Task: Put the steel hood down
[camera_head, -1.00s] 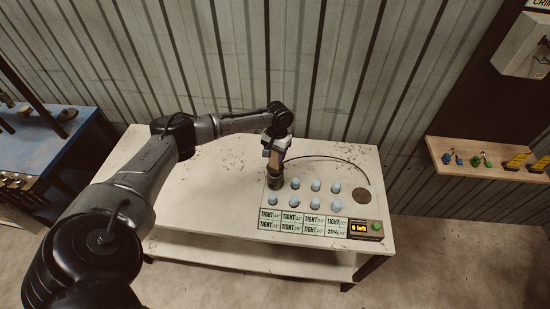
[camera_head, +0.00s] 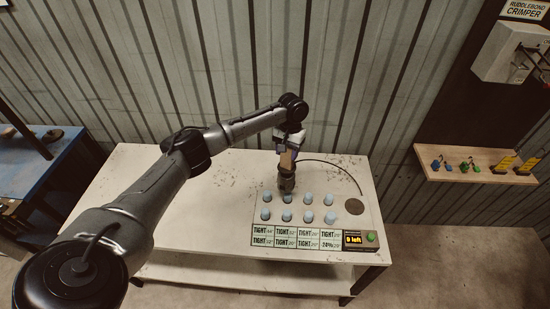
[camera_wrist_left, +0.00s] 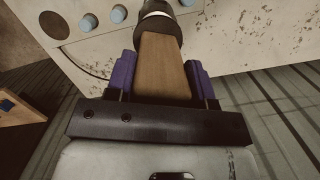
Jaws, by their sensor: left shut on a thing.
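The steel hood (camera_head: 286,183) is a dark metal cup on a brown wooden handle (camera_head: 286,160). My left gripper (camera_head: 288,153) is shut on the handle, with the hood pointing down. In the left wrist view the purple fingers (camera_wrist_left: 163,78) sit on both sides of the handle (camera_wrist_left: 162,62), and the hood's collar (camera_wrist_left: 158,24) is at the top edge. In the head view the hood is just behind a pale blue cap in the back row. I cannot tell whether it touches the board. My right gripper is not in view.
The board (camera_head: 340,230) bears several pale blue caps in two rows, "TIGHT" labels, a "0 left" display (camera_head: 354,239) and a dark round disc (camera_head: 354,206). A thin curved line runs behind. The white table (camera_head: 190,205) is clear on the left. A wooden shelf (camera_head: 465,160) is at right.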

